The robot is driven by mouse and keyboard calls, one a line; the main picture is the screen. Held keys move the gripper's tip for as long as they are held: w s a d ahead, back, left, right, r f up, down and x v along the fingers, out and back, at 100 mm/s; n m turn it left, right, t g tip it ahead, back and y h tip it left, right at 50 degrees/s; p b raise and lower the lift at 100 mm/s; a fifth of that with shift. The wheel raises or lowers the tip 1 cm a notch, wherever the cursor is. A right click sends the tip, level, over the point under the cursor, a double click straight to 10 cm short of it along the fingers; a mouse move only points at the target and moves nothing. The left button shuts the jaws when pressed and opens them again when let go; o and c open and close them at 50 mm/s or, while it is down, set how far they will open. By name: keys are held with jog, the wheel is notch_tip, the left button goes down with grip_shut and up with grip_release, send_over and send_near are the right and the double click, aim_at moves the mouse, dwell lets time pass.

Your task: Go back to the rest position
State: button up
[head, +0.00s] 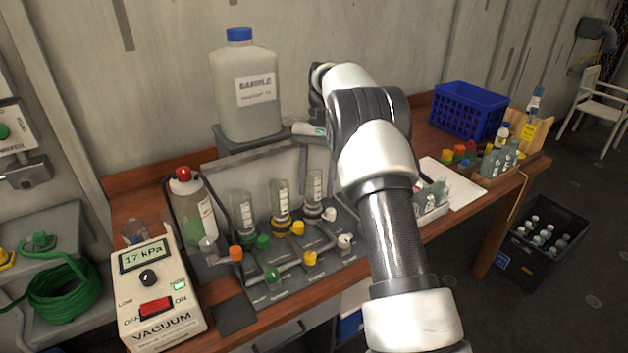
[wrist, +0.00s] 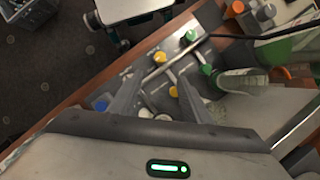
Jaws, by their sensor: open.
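My arm reaches up and over the bench in the middle of the head view. My gripper (wrist: 160,80) shows in the wrist view with its two fingers apart and nothing seen between them. Its fingers are above the grey valve manifold (wrist: 158,66). In the head view the manifold (head: 325,262) stands on the bench with green, yellow, orange and white knobs and several glass bottles. The hand's green light shows left of my arm there, below and right of the sample jug (head: 245,110); the fingertips are not clear in that view.
A vacuum unit (head: 160,295) reading 17 kPa and a red-capped bottle (head: 192,205) stand at the left. A blue basket (head: 468,110), vial racks and a white sheet (head: 462,195) are at the right. A black crate (head: 520,262) of bottles is on the floor.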

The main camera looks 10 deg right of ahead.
jog(key=s+a+r+n+t+h+p, duration=0.1)
jog(key=s+r+t, duration=0.1)
jog(key=s+r, duration=0.55)
jog(key=s+a+r+n+t+p, duration=0.1)
jog(key=s+r+t, duration=0.3)
jog(key=r, duration=0.7)
jog(key=s+a+f+n+t+h+p, duration=0.1)
jog(key=s+n+t+p, duration=0.1)
jog(key=s, duration=1.8)
jog(key=shift+s+f+n+t, duration=0.2)
jog(key=shift+n+t, duration=0.4)
jog(key=shift+t, duration=0.3)
